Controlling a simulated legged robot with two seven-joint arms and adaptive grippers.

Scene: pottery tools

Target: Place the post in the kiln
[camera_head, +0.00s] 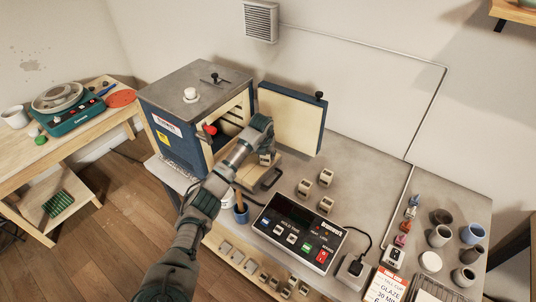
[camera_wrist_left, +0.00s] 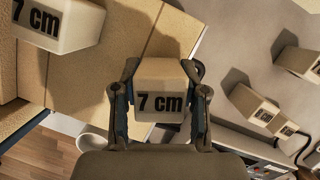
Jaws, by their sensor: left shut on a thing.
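A blue kiln (camera_head: 166,132) with a grey top stands on the grey table, its door (camera_head: 291,117) swung open to the right. My left gripper (camera_head: 266,153) is in front of the kiln's opening, between the kiln and the door. It is shut on a small beige post (camera_wrist_left: 160,80) marked "7 cm", which sits between both fingers in the left wrist view (camera_wrist_left: 160,98). Another post (camera_wrist_left: 62,24) marked "7 cm" stands on a beige surface at the upper left of that view. My forearm hides part of the opening. My right gripper does not show.
Several loose posts (camera_head: 326,177) stand on the table right of the gripper. A black controller (camera_head: 298,231) and a blue cup (camera_head: 240,214) are near the front. Cups (camera_head: 473,233) and a glaze box (camera_head: 386,286) are at the right. A wheel table (camera_head: 62,158) is at the left.

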